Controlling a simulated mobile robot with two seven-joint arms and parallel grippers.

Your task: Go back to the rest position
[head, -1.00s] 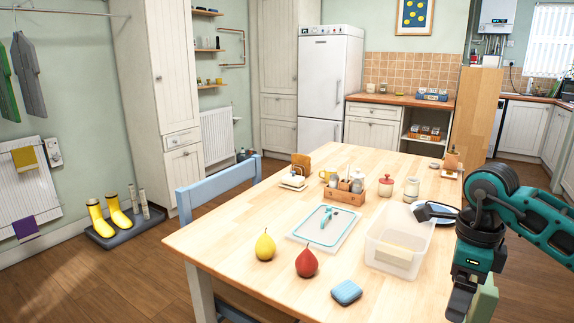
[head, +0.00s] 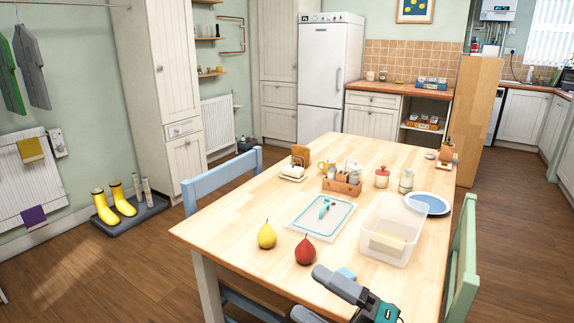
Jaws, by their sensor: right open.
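My right gripper (head: 309,291) is low at the near edge of the table (head: 225,233), at the bottom of the head view. Its dark fingers are apart and point left, with nothing seen between them. One finger partly hides a blue sponge (head: 347,273) on the table. Most of my right arm is out of frame below. My left gripper is not in view.
A yellow pear (head: 266,236), a red pear (head: 305,250) and a clear tub (head: 374,247) stand near the front. A tray (head: 321,217) and a blue plate (head: 430,204) lie farther back. A blue chair (head: 222,173) and a green chair (head: 463,262) flank the table.

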